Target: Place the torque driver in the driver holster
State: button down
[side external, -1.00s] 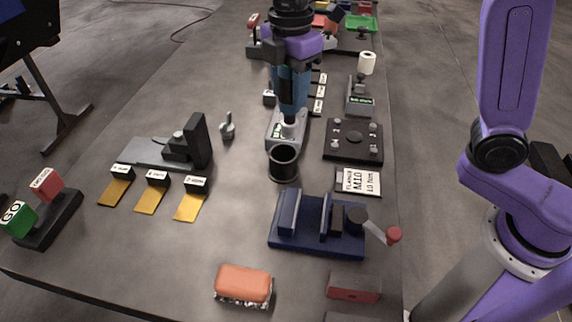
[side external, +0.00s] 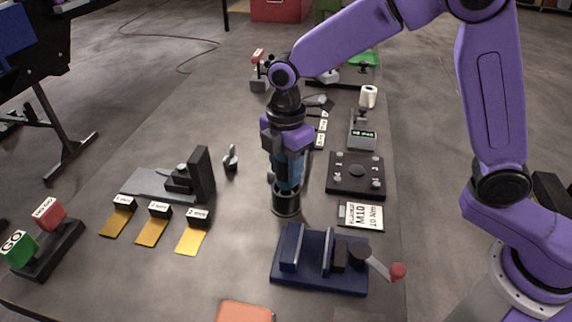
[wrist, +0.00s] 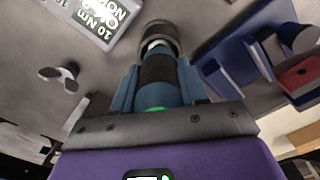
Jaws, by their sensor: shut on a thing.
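My gripper (side external: 288,172) is shut on the torque driver, whose dark grip (wrist: 158,72) shows between the blue fingers in the wrist view. The driver points down, roughly upright. The driver holster is a black round cup (side external: 286,203) on the bench, directly below my gripper; its rim also shows in the wrist view (wrist: 160,27). The pale lower end of the driver is at the holster's mouth, in line with it. I cannot tell how deep it goes. The fingers hide most of the driver in the side view.
A blue vise (side external: 318,282) with a red-knobbed handle stands in front, right of the holster. A black plate with knobs (side external: 356,174) and a label card (side external: 361,216) are to the right. A grey fixture (side external: 201,172) stands left.

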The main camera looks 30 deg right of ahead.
jog(key=shift+f, duration=0.1)
jog(key=c, duration=0.6)
grip_release()
notch_tip(320, 180, up, 12)
jog(key=shift+r, duration=0.15)
jog(key=shift+s, duration=0.1)
jog(key=s+d+f+m, duration=0.3)
jog(key=s+d, duration=0.6)
jog(key=s, duration=0.3)
jog(key=s+d+f+m, duration=0.4)
jog(key=s+d, duration=0.6)
jog(key=s, duration=0.3)
jog(key=shift+s+f, duration=0.3)
jog(key=shift+f, duration=0.55)
